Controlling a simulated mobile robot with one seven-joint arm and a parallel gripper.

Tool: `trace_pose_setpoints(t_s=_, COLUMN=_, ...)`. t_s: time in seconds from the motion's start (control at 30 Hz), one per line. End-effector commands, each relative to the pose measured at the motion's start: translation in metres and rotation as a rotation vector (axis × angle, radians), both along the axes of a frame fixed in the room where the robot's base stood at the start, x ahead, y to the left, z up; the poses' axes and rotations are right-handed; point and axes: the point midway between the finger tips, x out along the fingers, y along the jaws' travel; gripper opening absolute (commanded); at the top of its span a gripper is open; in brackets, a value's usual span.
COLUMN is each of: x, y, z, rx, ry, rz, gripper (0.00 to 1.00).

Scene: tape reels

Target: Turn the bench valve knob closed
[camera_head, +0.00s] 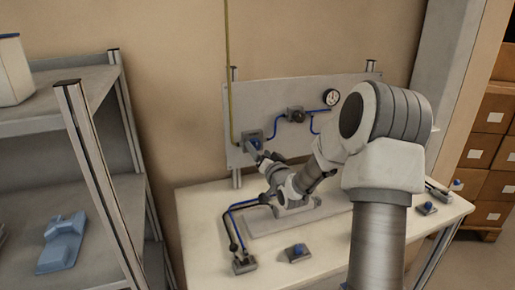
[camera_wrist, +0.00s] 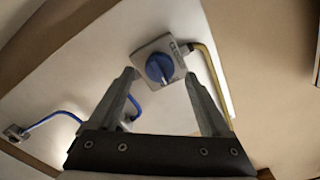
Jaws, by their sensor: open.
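A blue valve knob (camera_head: 256,143) on a grey square plate is mounted on the upright panel behind the bench. It also shows in the wrist view (camera_wrist: 159,68), with a raised grip bar across its face and a yellow pipe beside it. My gripper (camera_head: 264,156) is right in front of this knob. In the wrist view my gripper (camera_wrist: 160,77) is open, with one finger on each side of the knob's image. The fingers appear apart from the knob; the exact distance cannot be told.
The panel (camera_head: 240,101) carries a gauge (camera_head: 331,97) and blue hoses. On the bench (camera_head: 196,222) are small blue-topped blocks at the front (camera_head: 297,252) and right (camera_head: 427,208), and a fitting with hoses (camera_head: 243,265). A shelf (camera_head: 80,104) stands left; cartons (camera_head: 493,150) stand right.

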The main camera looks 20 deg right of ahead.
Motion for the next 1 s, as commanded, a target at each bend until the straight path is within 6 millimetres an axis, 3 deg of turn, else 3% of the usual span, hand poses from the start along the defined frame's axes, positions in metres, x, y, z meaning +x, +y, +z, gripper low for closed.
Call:
trace_pose_setpoints(t_s=0.2, x=0.019, y=0.0, z=0.0, rx=0.001, ry=0.001, rz=-0.001, gripper=0.81)
trace_pose_setpoints(t_s=0.57, x=0.023, y=0.0, z=0.0, rx=0.0, ry=-0.001, rz=-0.001, gripper=0.8)
trace_pose_setpoints(t_s=1.0, x=0.022, y=0.0, z=0.0, rx=0.0, ry=-0.001, rz=-0.001, gripper=0.01)
